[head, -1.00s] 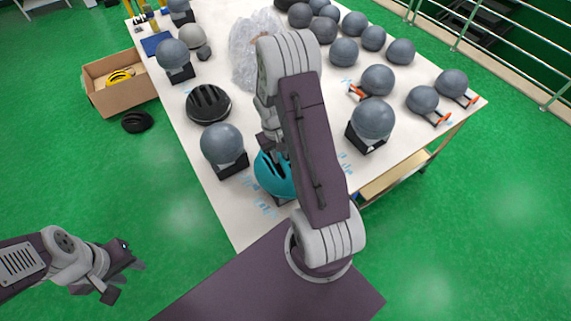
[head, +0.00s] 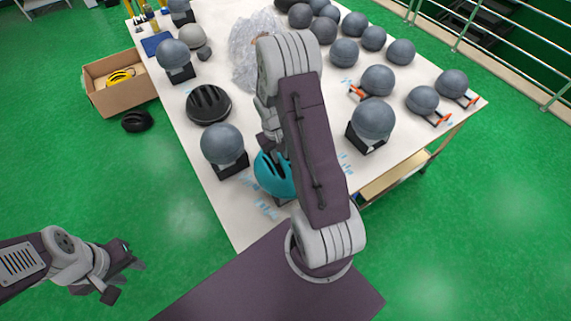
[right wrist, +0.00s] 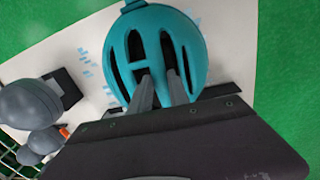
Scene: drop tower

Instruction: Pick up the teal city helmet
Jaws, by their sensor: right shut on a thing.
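The teal city helmet (head: 271,177) sits near the front of the white table, partly hidden behind my right arm. It also shows large in the right wrist view (right wrist: 185,48), with dark vent slots. My right gripper (right wrist: 160,88) has its two fingers at the helmet's vents and is shut on the shell; the exact grip point is hard to see. In the head view the right gripper (head: 272,148) is mostly hidden by its arm. My left gripper (head: 126,279) is open and empty over the green floor at lower left.
A grey headform (head: 222,145) stands on a black block close left of the helmet, with a black helmet (head: 208,104) behind it. Another headform (head: 372,119) stands to the right. Several grey headforms fill the table's (head: 228,218) back. A cardboard box (head: 120,85) is on the floor.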

